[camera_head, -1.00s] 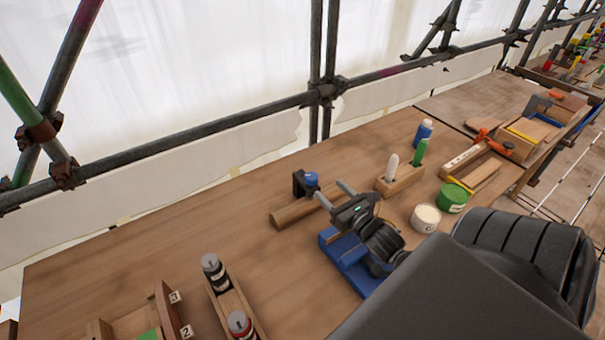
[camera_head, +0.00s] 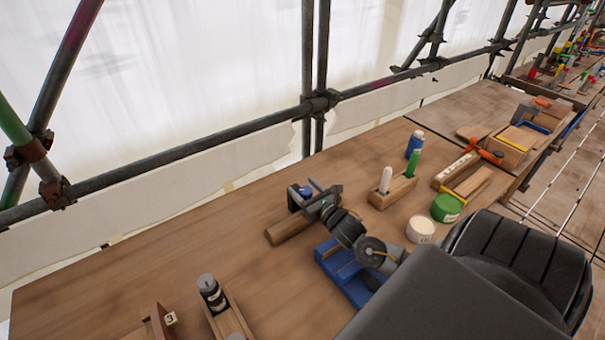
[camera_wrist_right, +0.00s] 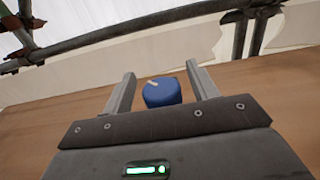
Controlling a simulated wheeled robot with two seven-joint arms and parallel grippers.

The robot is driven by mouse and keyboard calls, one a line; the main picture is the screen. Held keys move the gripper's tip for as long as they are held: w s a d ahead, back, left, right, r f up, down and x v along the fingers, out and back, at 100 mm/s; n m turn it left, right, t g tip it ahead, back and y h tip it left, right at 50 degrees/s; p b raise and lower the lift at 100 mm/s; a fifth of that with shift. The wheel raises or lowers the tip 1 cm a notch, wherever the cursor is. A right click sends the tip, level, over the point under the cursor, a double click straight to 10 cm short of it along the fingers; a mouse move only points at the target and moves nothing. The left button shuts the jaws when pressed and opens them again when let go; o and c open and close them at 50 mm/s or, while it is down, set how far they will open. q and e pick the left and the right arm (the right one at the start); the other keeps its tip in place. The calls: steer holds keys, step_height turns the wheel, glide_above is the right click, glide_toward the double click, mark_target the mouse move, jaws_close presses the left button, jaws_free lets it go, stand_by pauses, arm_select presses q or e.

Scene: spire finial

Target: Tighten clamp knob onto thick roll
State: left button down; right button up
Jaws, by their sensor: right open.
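The clamp knob (camera_head: 305,191) is blue and sits on a dark clamp at the far end of the thick roll (camera_head: 287,229), a wooden cylinder lying on the table. My right gripper (camera_head: 312,190) is at the knob, its arm coming in from the lower right. In the right wrist view, the blue knob (camera_wrist_right: 162,95), with a pale pointer mark on top, stands between the two open fingers (camera_wrist_right: 160,82), with a gap visible on both sides. My gripper and wrist hide part of the clamp and roll. My left gripper is not in view.
A blue stand (camera_head: 345,275) lies below my right wrist. Scaffold pipes (camera_head: 200,143) run behind.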

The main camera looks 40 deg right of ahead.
steer(key=shift+w+d, duration=0.1)
steer(key=shift+w, duration=0.55)
steer(key=c, duration=1)
